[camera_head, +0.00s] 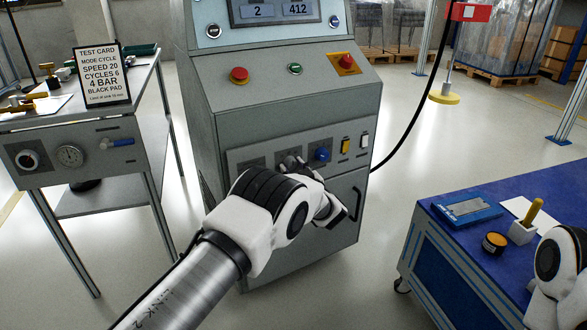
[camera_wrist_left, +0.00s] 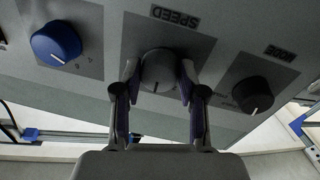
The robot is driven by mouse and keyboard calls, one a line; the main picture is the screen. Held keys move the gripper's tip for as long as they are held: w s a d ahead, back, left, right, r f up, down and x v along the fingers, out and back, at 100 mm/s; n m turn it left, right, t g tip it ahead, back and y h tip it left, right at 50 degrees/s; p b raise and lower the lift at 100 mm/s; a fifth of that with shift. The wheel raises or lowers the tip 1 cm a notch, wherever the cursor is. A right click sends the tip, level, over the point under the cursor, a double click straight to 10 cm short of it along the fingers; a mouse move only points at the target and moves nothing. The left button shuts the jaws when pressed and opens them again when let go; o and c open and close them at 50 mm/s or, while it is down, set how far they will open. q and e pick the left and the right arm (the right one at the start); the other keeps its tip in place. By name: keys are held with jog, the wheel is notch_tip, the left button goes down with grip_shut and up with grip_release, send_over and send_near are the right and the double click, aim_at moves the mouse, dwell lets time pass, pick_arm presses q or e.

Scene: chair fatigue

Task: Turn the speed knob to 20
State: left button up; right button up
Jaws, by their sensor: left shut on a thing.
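The grey speed knob (camera_wrist_left: 158,66) sits under the upside-down SPEED label (camera_wrist_left: 174,17) in the left wrist view. My left gripper (camera_wrist_left: 159,80) is shut on it, one finger on each side. In the head view my left arm reaches to the machine's lower panel (camera_head: 245,157), and the gripper (camera_head: 292,163) hides the knob there. The test card (camera_head: 101,74) reads SPEED 20.
A black mode knob (camera_wrist_left: 252,95) and a blue knob (camera_wrist_left: 56,43) flank the speed knob. A yellow switch (camera_head: 345,146) and a white switch (camera_head: 364,141) are to the right. A red button (camera_head: 239,75) is above. A blue-topped cart (camera_head: 430,213) stands at right.

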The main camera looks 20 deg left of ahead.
pick_arm(q)
jog(key=shift+n, duration=0.3)
jog(key=n, duration=0.3)
jog(key=shift+n+y+b, duration=0.3)
jog(key=shift+n+b, duration=0.15)
jog(key=shift+n, duration=1.75)
jog(key=o, duration=1.2)
jog(key=shift+f, duration=0.1)
jog(key=shift+c, duration=0.2)
